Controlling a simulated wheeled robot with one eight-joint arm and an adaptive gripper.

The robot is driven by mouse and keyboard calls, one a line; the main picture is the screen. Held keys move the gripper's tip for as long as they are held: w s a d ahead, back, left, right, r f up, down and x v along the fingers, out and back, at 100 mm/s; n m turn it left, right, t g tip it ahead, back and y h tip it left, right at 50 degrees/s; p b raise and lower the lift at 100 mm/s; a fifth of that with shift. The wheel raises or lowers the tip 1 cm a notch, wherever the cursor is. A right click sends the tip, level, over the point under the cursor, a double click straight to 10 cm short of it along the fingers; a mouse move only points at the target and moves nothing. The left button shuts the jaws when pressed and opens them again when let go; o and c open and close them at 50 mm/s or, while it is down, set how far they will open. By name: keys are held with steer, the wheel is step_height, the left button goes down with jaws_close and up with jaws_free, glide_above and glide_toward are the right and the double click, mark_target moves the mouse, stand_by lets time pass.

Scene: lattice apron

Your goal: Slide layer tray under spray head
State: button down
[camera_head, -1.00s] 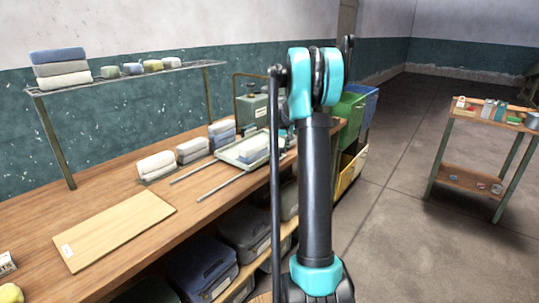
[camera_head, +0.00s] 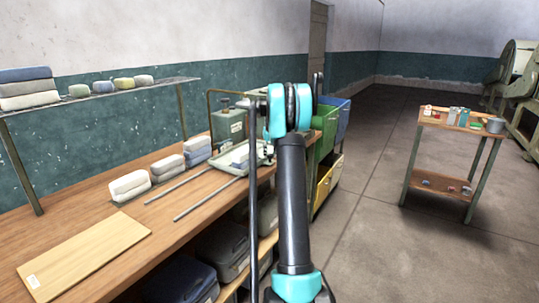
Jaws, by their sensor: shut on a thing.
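The layer tray (camera_head: 259,162) is a shallow pale green tray at the far end of two grey rails (camera_head: 208,196) on the wooden bench. Pale white and bluish blocks (camera_head: 240,155) lie in it. My gripper (camera_head: 266,152) is at the tray's right side, mostly hidden behind my arm, and appears shut on its edge. A green box-like unit (camera_head: 228,126) with a bent pipe frame (camera_head: 209,98) stands just behind the tray. The spray head itself is not clearly visible; my arm covers part of that area.
Stacked white and blue-grey blocks (camera_head: 130,186) stand along the bench left of the rails. A wooden board (camera_head: 85,250) lies in front. A shelf (camera_head: 100,98) spans above. Green and yellow bins (camera_head: 327,180) stand beyond the bench end; a small cart (camera_head: 440,182) is at right.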

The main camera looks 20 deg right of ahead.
steer(key=shift+w+d+r, duration=0.1)
steer(key=shift+w+d, duration=0.05)
steer(key=shift+d, duration=0.05)
steer(key=c, duration=1.2)
jaws_free()
steer(key=shift+d, duration=0.1)
steer(key=v, duration=1.1)
steer(key=shift+s+r, duration=0.25)
steer(key=shift+r, duration=0.1)
steer(key=s+a+f, duration=0.3)
steer(key=s+a, duration=0.6)
steer(key=a, duration=0.1)
steer(key=s+a+f, duration=0.5)
steer(key=s+f, duration=0.1)
steer(key=s, duration=0.6)
steer(key=s+a+f+n, duration=0.1)
steer(key=s+a+f, duration=0.4)
steer(key=s, duration=0.8)
steer(key=s+a+f, duration=0.6)
steer(key=s, duration=0.7)
steer(key=shift+a+f+n+y, duration=0.15)
steer(key=shift+f+n+y, duration=0.15)
steer(key=shift+f+n, duration=0.1)
